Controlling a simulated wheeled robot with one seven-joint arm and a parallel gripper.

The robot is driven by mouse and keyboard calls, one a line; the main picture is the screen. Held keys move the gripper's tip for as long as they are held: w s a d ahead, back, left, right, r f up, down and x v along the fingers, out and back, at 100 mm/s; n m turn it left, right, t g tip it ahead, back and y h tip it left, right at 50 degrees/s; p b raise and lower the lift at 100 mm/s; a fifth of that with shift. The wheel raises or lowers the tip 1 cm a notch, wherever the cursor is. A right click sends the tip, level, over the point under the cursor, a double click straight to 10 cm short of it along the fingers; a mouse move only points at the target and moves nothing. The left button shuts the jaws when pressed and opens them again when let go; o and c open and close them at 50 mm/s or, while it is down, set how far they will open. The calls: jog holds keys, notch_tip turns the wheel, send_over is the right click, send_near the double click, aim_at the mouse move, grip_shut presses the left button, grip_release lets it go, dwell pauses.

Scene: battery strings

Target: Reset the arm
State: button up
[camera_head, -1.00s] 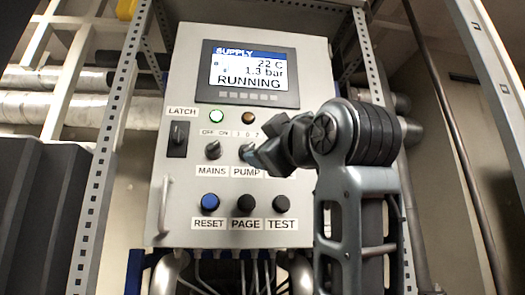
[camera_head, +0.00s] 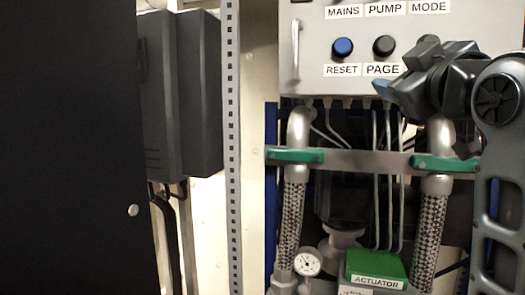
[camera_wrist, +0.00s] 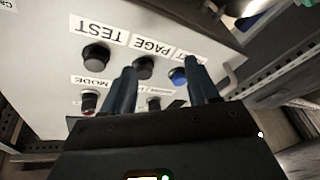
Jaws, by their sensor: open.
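My gripper (camera_head: 384,88) is at the right of the head view, seen from the side in front of the panel, just below and right of the PAGE button (camera_head: 384,46). In the wrist view its two fingers are spread apart with nothing between them, and the gripper (camera_wrist: 160,75) faces the panel (camera_wrist: 50,30). My arm is bent, with a large round joint at the right edge of the head view. The blue RESET button (camera_head: 343,47) is left of PAGE; it also shows beside a finger in the wrist view (camera_wrist: 178,76).
A perforated post (camera_head: 232,150) stands left of the panel, with dark cabinets (camera_head: 185,90) beyond. Below the panel are braided hoses (camera_head: 290,225), green clamps (camera_head: 294,155), a gauge (camera_head: 307,262) and a green ACTUATOR box (camera_head: 376,268). A black surface (camera_head: 70,150) fills the far left.

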jog(key=s+f+m+g, duration=0.1)
jog(key=s+f+m, duration=0.15)
jog(key=f, duration=1.15)
jog(key=s+f+m+g, duration=0.1)
jog(key=s+f, duration=0.3)
jog(key=f, duration=1)
jog(key=s+f+m+g, duration=0.1)
jog(key=s+f+m, duration=0.1)
jog(key=s+f, duration=1.25)
jog(key=s+f+m+g, duration=0.2)
jog(key=s, duration=2.3)
jog(key=shift+a+f, duration=0.15)
jog(key=shift+f, duration=0.1)
jog(key=shift+c, duration=0.2)
